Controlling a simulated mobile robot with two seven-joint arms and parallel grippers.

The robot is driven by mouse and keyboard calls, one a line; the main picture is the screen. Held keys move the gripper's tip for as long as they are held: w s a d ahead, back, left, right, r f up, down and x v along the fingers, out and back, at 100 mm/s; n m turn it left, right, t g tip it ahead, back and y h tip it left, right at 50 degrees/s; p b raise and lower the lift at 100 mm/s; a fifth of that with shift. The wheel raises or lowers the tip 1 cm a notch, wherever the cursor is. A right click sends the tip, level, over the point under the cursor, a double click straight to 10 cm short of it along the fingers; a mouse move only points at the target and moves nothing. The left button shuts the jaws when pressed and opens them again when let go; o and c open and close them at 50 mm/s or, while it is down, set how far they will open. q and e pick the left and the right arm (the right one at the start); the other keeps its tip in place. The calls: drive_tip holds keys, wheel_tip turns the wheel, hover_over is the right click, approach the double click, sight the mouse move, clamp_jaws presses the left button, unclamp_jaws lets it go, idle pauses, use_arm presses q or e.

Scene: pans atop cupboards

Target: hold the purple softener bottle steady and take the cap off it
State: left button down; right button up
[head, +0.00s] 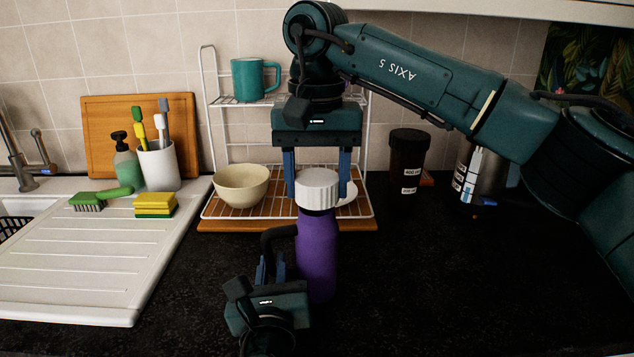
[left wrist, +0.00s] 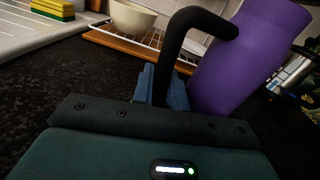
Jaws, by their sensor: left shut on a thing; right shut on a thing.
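The purple softener bottle (head: 317,252) stands upright on the dark worktop in the middle of the head view, with a black handle on its left side. Its white ribbed cap (head: 317,189) sits on top of the bottle. My right gripper (head: 317,185) comes down from above and is shut on the cap, one finger on each side. My left gripper (head: 270,262) is low at the bottle's left and is shut on the handle. The left wrist view shows the handle (left wrist: 185,40) above the left fingers and the purple body (left wrist: 245,60) beside them; the cap is out of that view.
A wire rack (head: 215,215) with a cream bowl (head: 241,186) and a teal mug (head: 250,80) stands behind the bottle. A dark jar (head: 408,160) and a metal canister (head: 478,180) stand at right. A sponge (head: 155,205) lies on the white drainer (head: 90,265). The front right worktop is clear.

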sight(317, 177)
drive_tip(key=shift+r, duration=2.05)
use_arm(q)
drive_tip(key=c, duration=1.3)
unclamp_jaws()
drive_tip(key=s, duration=1.2)
drive_tip(key=shift+d, duration=0.35)
